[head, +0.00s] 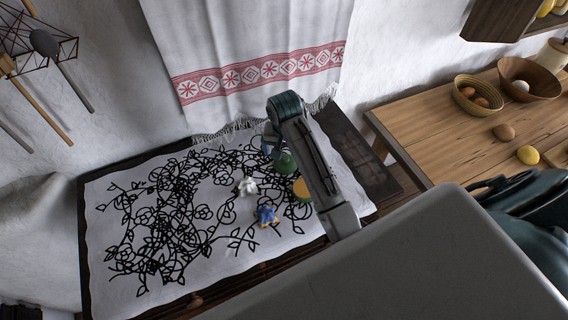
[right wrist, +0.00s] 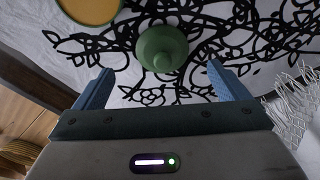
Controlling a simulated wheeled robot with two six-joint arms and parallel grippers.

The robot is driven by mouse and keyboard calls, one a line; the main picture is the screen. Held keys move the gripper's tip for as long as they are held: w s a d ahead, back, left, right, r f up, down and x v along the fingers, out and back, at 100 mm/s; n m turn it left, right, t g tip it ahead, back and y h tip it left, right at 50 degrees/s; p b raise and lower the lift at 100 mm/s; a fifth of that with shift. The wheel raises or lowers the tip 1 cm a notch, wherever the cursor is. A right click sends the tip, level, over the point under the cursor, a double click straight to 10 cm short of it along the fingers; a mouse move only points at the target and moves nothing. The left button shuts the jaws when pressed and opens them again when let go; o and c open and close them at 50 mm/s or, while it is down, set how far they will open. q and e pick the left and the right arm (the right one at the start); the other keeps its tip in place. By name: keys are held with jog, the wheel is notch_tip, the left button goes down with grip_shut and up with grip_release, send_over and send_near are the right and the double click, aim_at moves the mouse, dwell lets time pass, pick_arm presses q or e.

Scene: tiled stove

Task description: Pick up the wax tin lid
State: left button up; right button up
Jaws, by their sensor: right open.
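The wax tin lid is a round green lid with a knob. It lies on the white patterned cloth in the head view (head: 286,164), partly hidden by my right arm, and also shows in the right wrist view (right wrist: 163,44). My right gripper (head: 271,146) is over the cloth at the lid. In the right wrist view its blue fingers (right wrist: 158,80) are apart and empty, with the lid between and just beyond their tips. The open green tin with yellow wax (head: 301,189) stands beside the lid, also in the right wrist view (right wrist: 91,8). My left gripper is not in view.
A fringed towel (head: 245,50) hangs behind. A wooden table (head: 440,125) with bowls is at the right. The cloth's left side is clear.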

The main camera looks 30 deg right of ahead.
aim_at(286, 158)
jog(key=shift+w+f+p, duration=0.15)
jog(key=shift+f+p, duration=0.35)
jog(key=f, duration=0.1)
jog(key=f+p, duration=0.1)
jog(key=f, duration=0.1)
jog(key=shift+w+d+f+p, duration=0.2)
jog(key=shift+w+d+p, duration=0.05)
jog(key=shift+w+p, duration=0.1)
jog(key=shift+f, duration=0.5)
jog(key=c, duration=1)
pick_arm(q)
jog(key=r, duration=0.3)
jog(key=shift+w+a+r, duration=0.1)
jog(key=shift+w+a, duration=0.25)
